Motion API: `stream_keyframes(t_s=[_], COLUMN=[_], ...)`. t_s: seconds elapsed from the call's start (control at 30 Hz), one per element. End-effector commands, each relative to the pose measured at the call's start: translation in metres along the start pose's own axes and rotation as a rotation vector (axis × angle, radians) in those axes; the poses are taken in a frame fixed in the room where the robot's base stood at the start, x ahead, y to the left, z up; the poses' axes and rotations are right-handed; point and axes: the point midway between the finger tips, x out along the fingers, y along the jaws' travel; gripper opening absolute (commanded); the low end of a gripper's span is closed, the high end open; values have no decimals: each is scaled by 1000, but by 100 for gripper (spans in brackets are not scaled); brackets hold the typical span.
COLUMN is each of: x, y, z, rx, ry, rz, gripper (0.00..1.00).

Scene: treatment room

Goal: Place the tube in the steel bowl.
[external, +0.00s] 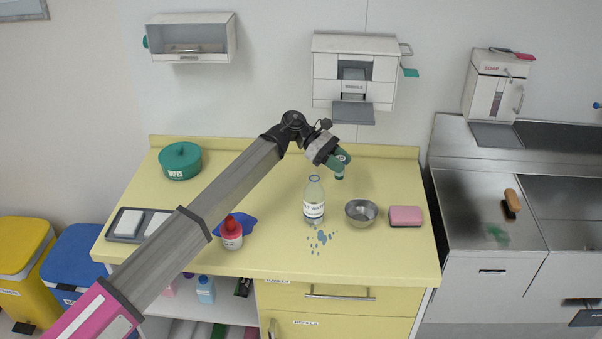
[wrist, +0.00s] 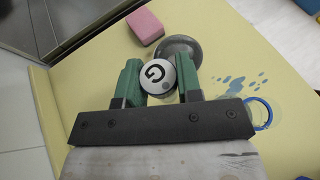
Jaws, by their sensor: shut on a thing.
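My gripper (external: 338,168) has green fingers and is shut on the tube, whose round white end marked "G" (wrist: 158,76) shows between the fingers in the wrist view. The fingers hide most of the tube's sides. In the external view the gripper is above the yellow counter, behind and left of the bowl and behind the clear bottle. The steel bowl (external: 361,213) stands on the counter and looks empty. In the wrist view the bowl (wrist: 181,48) shows just beyond the tube, partly hidden by it.
A clear labelled bottle (external: 314,199) stands left of the bowl, with blue spots (external: 320,238) in front. A pink sponge (external: 405,216) lies right of the bowl. A red-capped bottle (external: 232,233), a blue dish (external: 246,222), a green pot (external: 180,161) and a grey tray (external: 126,224) are further left.

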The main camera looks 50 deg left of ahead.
Motion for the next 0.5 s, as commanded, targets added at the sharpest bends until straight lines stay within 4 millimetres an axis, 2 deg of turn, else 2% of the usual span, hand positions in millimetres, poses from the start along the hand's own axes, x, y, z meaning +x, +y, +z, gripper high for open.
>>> stream_keyframes(t_s=[0.03, 0.2, 0.37, 0.5], x=[18, 56, 69, 74], y=[6, 8, 8, 7], z=[9, 25, 28, 17], rx=[11, 37, 46, 45], ry=[0, -1, -2, -2], rz=[-28, -88, -109, -111], gripper=[10, 10, 10, 10])
